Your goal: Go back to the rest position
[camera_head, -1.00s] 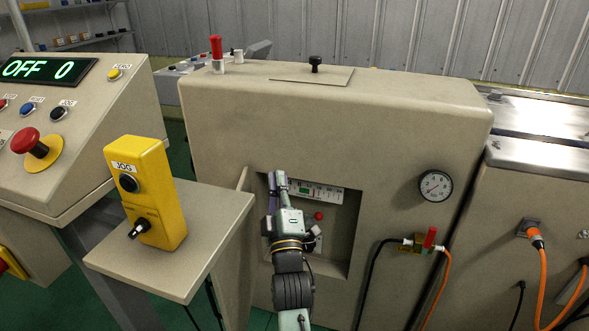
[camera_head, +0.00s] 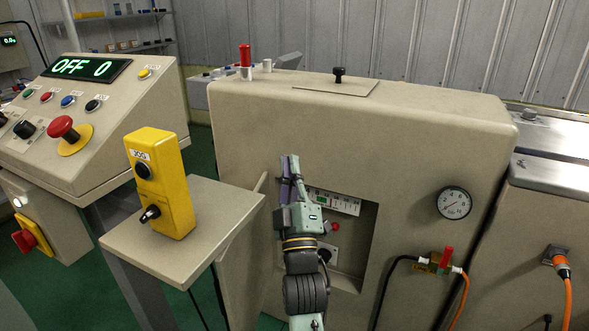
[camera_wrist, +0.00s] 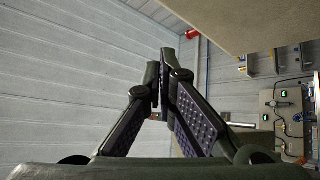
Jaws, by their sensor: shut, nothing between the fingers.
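My gripper (camera_head: 290,167) points upward in front of the beige machine cabinet (camera_head: 400,110), at the left side of its recessed panel (camera_head: 350,245). Its fingers are together with nothing between them. In the wrist view my gripper (camera_wrist: 166,75) shows two dark fingers with purple pads meeting at the tips, with grey wall panels behind. My wrist and forearm hide part of the recess.
A yellow jog box (camera_head: 165,185) stands on a small shelf (camera_head: 215,215) to the left. A console (camera_head: 130,110) reads "OFF 0". Green floor (camera_head: 65,290) shows at lower left.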

